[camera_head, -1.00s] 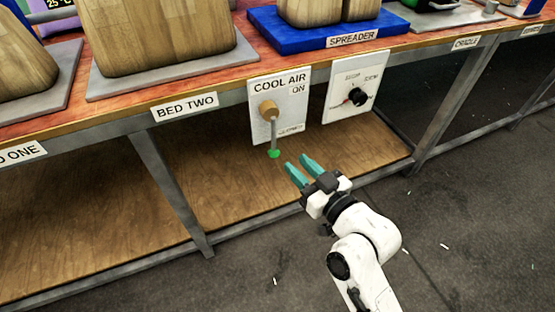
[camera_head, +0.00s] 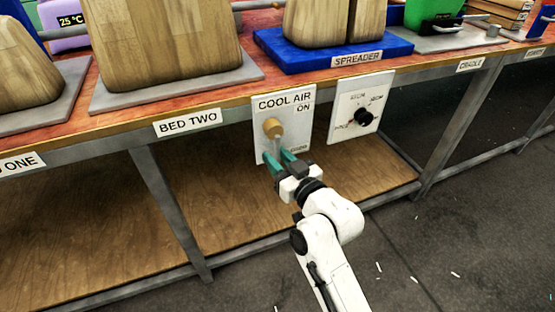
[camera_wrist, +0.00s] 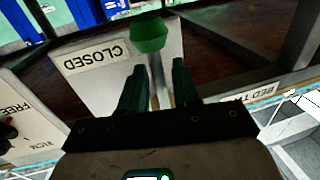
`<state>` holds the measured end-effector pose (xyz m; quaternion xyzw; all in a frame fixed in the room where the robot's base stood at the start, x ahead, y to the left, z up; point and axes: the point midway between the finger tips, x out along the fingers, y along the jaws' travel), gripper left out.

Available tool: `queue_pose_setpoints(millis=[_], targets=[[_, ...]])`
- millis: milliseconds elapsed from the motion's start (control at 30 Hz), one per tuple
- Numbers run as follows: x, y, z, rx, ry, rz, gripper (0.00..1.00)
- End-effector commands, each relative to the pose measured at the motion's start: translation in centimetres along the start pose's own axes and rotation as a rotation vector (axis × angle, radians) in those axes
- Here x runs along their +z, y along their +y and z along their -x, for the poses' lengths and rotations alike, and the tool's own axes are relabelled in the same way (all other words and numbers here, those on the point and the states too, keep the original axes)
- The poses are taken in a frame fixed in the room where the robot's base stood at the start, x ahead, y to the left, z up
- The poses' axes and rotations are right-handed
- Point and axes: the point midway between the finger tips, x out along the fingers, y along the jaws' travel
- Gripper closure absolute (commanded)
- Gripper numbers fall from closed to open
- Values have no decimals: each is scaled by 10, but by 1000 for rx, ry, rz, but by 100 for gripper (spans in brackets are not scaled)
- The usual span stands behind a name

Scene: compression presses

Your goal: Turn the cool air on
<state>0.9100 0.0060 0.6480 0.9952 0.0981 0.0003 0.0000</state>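The cool air panel (camera_head: 298,130) is a white plate on the bench front, marked ON at its upper right and CLOSED below. Its lever (camera_head: 277,142) hangs down from a wooden-coloured round hub (camera_head: 273,127), toward the CLOSED end. The lever's green knob (camera_wrist: 150,35) shows in the wrist view, beyond my fingertips; in the head view it is hidden by my gripper. My gripper (camera_head: 278,156) is open at the lower part of the panel. In the wrist view, the lever rod stands between the two teal fingers, with gaps visible beside it.
A second panel with a black dial (camera_head: 363,117) sits just right of the cool air panel. The bench edge with the BED TWO label (camera_head: 187,122) runs above. A wooden lower shelf (camera_head: 230,215) lies beneath.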

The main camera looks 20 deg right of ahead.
Motion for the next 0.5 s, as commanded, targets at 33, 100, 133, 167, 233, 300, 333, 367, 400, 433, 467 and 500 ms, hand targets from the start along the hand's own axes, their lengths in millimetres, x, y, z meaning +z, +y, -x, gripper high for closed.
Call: queue_pose_setpoints(millis=[33,100,133,167,233,300,333,367,400,433,467,500], targets=[[0,0,-2,0,0,0,69],[0,0,-2,0,-1,0,69],[0,0,-2,0,-1,0,69],[0,0,-2,0,-1,0,69],[0,0,-2,0,-1,0,69],[0,0,-2,0,-1,0,69],[0,0,-2,0,-1,0,72],[0,0,-2,0,-1,0,74],[0,0,-2,0,-1,0,78],[0,0,-2,0,-1,0,81],[0,0,-2,0,-1,0,84],[0,0,-2,0,-1,0,88]])
